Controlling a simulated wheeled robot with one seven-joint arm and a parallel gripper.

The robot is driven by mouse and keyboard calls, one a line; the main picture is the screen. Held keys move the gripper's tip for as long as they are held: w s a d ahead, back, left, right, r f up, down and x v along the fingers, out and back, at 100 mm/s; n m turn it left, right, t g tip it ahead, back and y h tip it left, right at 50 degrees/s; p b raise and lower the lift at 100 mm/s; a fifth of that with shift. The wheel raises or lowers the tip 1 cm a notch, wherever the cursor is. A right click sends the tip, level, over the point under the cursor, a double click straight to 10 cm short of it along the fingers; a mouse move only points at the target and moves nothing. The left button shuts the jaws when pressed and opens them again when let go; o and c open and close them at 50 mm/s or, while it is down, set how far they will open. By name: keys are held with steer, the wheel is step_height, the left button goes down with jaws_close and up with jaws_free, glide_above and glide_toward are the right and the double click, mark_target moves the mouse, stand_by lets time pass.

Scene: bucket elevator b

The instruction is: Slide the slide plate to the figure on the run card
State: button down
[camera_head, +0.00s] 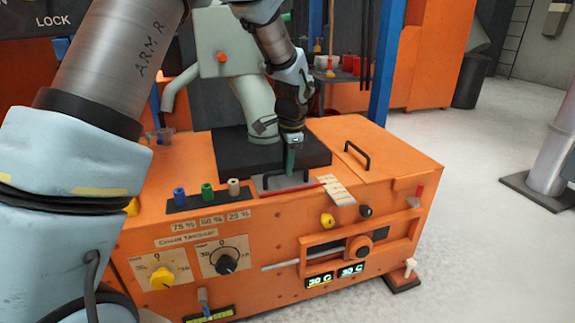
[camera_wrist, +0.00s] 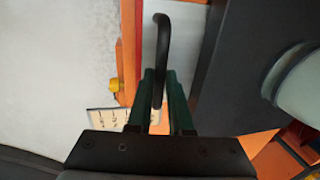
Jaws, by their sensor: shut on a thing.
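The slide plate (camera_head: 298,183) is a pale grey plate in the top of the orange machine, with a black bar handle (camera_head: 270,178). My gripper (camera_head: 290,172) reaches down from above, with its dark green fingers on either side of the handle. In the wrist view my gripper (camera_wrist: 160,78) is shut on the handle (camera_wrist: 162,30), and the slide plate (camera_wrist: 184,40) lies beneath. A cream scale (camera_head: 337,190) with marks lies right of the plate; its figures are too small to read. I cannot make out which card is the run card.
Blue, green and tan plugs (camera_head: 207,192) stand left of the plate above small percent labels (camera_head: 211,222). A black block (camera_head: 235,150) lies behind the plate. Another black handle (camera_head: 357,154) is on the right of the top. Knobs and displays (camera_head: 335,275) cover the front.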

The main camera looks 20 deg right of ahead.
steer(key=shift+s+a+r+p, duration=0.15)
steer(key=shift+s+p, duration=0.4)
steer(key=shift+s, duration=0.7)
steer(key=c, duration=0.8)
jaws_free()
steer(key=shift+c, duration=0.2)
step_height(320, 180, up, 10)
steer(key=s+p, duration=0.2)
steer(key=shift+a+r, duration=0.15)
